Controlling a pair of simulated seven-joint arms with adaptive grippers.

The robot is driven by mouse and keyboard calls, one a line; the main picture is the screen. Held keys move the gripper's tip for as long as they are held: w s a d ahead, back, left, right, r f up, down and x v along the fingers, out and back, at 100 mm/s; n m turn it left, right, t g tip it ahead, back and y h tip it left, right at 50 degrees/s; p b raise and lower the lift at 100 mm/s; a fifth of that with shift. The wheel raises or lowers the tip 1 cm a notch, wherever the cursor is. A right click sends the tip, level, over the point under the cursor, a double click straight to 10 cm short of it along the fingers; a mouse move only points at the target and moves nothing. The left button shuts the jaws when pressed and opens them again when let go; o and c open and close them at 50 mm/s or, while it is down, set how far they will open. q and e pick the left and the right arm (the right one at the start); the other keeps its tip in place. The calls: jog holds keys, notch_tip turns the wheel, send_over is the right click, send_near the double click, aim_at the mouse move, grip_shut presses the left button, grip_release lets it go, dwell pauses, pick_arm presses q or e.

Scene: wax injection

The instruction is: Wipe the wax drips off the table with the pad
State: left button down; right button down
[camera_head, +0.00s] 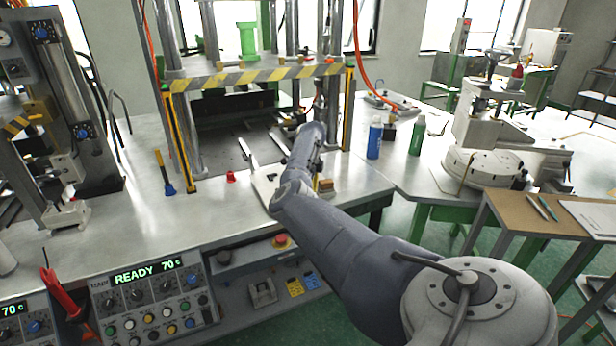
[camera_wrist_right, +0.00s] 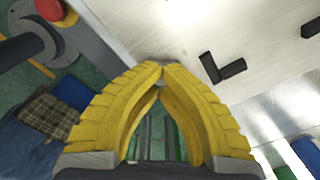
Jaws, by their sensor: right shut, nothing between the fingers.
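My right gripper (camera_wrist_right: 160,72) has ribbed yellow fingers, and their tips meet in the right wrist view with nothing between them. It hangs over the pale table (camera_wrist_right: 270,45), clear of any object at its tips. In the head view my right arm reaches to the front of the press and hides most of the gripper. A small brown block (camera_head: 326,185) lies near the table's front edge beside my wrist; I cannot tell whether it is the pad. I cannot make out wax drips in either view. My left gripper is not in view.
A press with striped guard (camera_head: 260,76) stands behind. Blue bottle (camera_head: 375,139) and green bottle (camera_head: 418,136) stand to the right. A red cup-like piece (camera_head: 231,176) and blue-based tool (camera_head: 168,187) stand left of my arm. Dark bars (camera_wrist_right: 232,68) lie on the table.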

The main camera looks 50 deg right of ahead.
dwell(0.3)
jog(key=shift+r, duration=3)
jog(key=shift+r, duration=0.15)
jog(key=shift+r, duration=1.35)
